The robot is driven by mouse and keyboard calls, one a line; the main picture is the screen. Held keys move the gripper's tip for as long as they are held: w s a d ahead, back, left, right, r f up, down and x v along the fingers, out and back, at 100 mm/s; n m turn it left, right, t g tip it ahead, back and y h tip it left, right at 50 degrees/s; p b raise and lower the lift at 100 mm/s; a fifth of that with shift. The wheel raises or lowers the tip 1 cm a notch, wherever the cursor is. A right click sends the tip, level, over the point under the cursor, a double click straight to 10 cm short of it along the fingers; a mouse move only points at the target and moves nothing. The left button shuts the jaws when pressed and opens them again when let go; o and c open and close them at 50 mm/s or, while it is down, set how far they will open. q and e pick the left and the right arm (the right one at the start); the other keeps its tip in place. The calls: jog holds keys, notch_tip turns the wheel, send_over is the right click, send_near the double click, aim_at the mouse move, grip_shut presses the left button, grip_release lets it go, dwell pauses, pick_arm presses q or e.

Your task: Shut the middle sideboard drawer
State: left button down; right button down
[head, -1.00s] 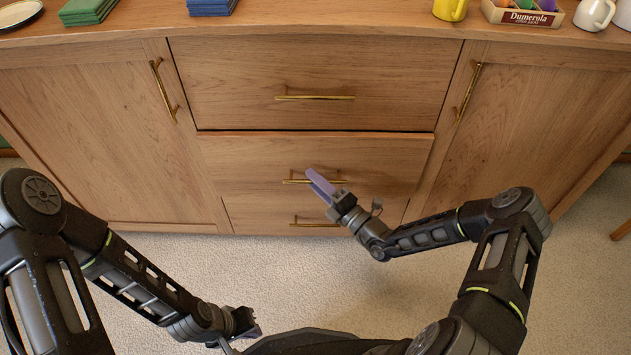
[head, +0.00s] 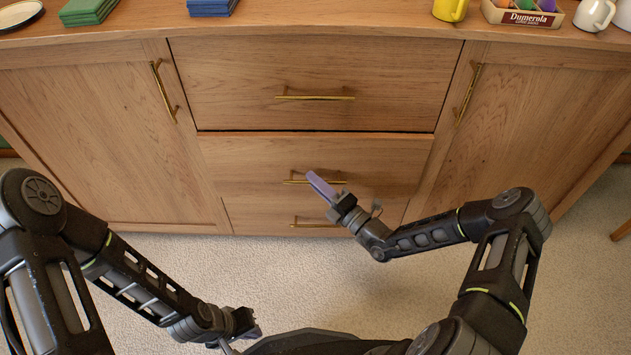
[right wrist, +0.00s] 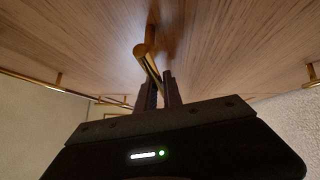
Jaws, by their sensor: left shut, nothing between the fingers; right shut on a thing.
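The middle drawer (head: 250,160) of the wooden sideboard has a brass bar handle (head: 335,182). A thin dark line shows above its front; it looks shut or nearly so, and I cannot tell exactly how far out it stands. My right gripper (head: 320,186) is at this handle, its purple fingers hiding part of the bar. In the right wrist view the fingers (right wrist: 160,92) are shut on the brass handle (right wrist: 147,60), close under the wooden front. My left gripper (head: 254,331) is shut and empty, low over the carpet, away from the sideboard.
The top drawer (head: 315,75) and bottom drawer (head: 260,215) look shut, as do the left door (head: 100,140) and right door (head: 530,120). Coasters, mugs and a small crate (head: 522,14) stand on the top. Carpet (head: 300,275) in front is clear.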

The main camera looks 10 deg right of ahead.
dwell(0.7)
jog(key=shift+w+d+b, duration=0.2)
jog(key=shift+w, duration=0.45)
jog(key=shift+w+d+b, duration=0.15)
jog(key=shift+w+d, duration=0.05)
jog(key=shift+w, duration=0.4)
jog(key=c, duration=1.5)
grip_release()
jog(key=p+v, duration=0.1)
jog(key=v, duration=0.6)
jog(key=shift+s, duration=0.3)
jog(key=shift+d+f, duration=0.1)
jog(key=shift+f, duration=0.05)
